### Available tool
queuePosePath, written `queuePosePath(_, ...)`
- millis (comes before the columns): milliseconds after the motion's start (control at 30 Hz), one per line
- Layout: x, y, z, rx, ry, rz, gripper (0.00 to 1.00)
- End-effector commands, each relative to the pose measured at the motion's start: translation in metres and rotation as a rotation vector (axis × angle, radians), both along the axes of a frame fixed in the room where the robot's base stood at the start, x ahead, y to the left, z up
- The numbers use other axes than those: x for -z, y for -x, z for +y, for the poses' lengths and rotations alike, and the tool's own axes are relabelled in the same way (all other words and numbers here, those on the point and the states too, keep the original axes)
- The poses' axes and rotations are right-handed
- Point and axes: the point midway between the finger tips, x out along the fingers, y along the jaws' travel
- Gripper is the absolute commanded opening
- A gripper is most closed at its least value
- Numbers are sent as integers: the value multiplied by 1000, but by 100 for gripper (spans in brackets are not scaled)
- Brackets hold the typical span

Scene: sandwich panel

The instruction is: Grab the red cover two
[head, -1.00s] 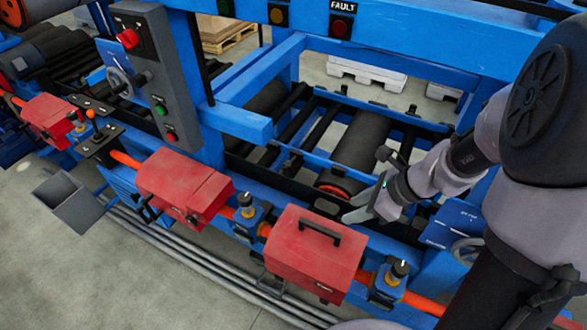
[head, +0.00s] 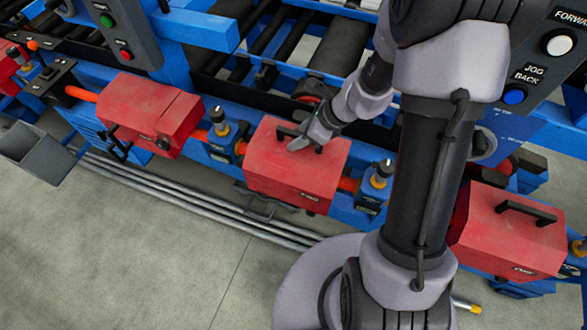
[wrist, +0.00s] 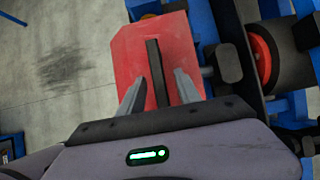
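Several red covers sit along the blue machine's front, and I cannot read which one is numbered two. One boxy red cover (head: 268,172) with a black bar handle (head: 285,132) is under my gripper (head: 308,144) in the head view. In the wrist view, this red cover (wrist: 128,48) fills the upper middle. Its black handle (wrist: 154,62) runs between the two grey fingers of my gripper (wrist: 157,82). The fingers are apart, with gaps on both sides of the handle. The fingers partly hide the handle in the head view.
Another red cover (head: 150,112) is to the left, and one with a black handle (head: 527,212) is to the right, partly behind my arm. Blue clamps with black knobs (head: 217,115) stand between covers. Grey floor (head: 150,250) in front is clear, apart from long rails.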

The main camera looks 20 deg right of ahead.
Motion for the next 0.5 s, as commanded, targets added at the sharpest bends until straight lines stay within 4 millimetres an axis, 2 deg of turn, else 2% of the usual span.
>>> queuePosePath(67,-1,0,0,0,0,0,40)
queuePosePath(267,-1,0,0,0,0,0,3)
queuePosePath(300,-1,0,0,0,0,0,0)
queuePosePath(500,-1,0,0,0,0,0,0)
